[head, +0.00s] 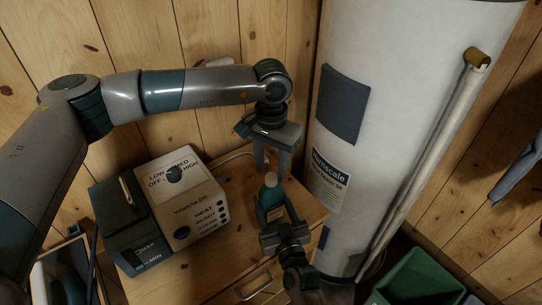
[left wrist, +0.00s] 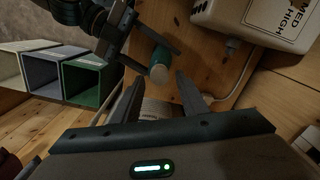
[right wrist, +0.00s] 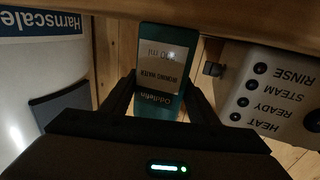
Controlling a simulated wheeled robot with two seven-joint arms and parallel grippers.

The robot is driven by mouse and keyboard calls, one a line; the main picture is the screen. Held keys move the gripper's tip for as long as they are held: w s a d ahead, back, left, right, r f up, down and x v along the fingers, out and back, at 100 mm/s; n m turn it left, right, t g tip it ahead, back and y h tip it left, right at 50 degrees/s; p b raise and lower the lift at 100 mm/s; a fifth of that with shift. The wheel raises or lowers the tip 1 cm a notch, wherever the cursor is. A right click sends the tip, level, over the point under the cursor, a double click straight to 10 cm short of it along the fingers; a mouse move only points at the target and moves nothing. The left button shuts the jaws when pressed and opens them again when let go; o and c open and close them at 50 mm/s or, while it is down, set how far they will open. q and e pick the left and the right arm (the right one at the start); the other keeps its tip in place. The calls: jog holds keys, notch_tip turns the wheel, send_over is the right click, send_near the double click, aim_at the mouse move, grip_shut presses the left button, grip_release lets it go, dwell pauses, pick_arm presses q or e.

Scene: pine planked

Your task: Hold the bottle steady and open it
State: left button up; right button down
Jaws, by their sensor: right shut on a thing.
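The bottle (head: 271,201) is teal with a pale label and stands upright near the right side of the wooden cabinet top.
A white and dark appliance (head: 187,205) with knobs stands left of the bottle on the cabinet top (head: 240,262). A large white tank (head: 380,90) with a pipe (head: 430,160) rises close on the right.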

pick_arm(q)
jog(key=shift+f, duration=1.05)
